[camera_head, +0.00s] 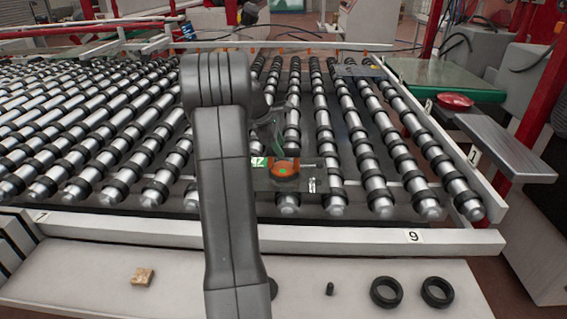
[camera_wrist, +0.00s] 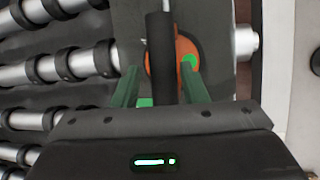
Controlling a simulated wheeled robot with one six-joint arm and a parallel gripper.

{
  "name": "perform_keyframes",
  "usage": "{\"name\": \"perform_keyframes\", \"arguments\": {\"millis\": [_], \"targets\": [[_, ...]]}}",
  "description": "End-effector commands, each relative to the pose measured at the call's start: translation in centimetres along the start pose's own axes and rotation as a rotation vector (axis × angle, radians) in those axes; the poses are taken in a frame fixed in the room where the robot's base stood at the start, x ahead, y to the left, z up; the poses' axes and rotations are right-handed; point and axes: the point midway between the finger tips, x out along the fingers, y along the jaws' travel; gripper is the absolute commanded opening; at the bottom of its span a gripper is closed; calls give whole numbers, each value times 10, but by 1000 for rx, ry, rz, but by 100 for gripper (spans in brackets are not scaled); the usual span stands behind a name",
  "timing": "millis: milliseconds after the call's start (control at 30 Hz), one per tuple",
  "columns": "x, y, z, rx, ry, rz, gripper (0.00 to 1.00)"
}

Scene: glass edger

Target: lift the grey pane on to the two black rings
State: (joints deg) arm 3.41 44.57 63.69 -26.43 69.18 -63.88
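The grey pane (camera_head: 262,183) lies flat on the rollers near the front rail, partly hidden by my arm; it also shows at the top of the wrist view (camera_wrist: 219,45). An orange suction lifter (camera_head: 284,168) with a black bar handle (camera_wrist: 161,60) and a green button sits on it. My gripper (camera_wrist: 160,78) is open above the lifter, its green fingers apart on either side of the handle with visible gaps. The two black rings, the left ring (camera_head: 386,291) and the right ring (camera_head: 437,292), lie side by side on the pale ledge at front right.
The roller bed (camera_head: 90,130) fills the left and middle. A white rail marked 9 (camera_head: 350,238) runs along its front. A tan block (camera_head: 143,276) and a small black peg (camera_head: 330,289) sit on the ledge. A red disc (camera_head: 455,100) lies on the right-hand side shelf.

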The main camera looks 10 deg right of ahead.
Motion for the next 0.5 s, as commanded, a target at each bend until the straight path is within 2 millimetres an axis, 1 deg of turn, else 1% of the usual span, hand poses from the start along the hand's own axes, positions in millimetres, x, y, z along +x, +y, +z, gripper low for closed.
{"name": "perform_keyframes", "arguments": {"millis": [167,333,400,500], "targets": [[17,-2,1,0,-2,-3,39],[42,-4,-1,0,-1,-2,39],[49,-4,-1,0,0,-2,39],[54,-4,-1,0,0,-1,39]]}}
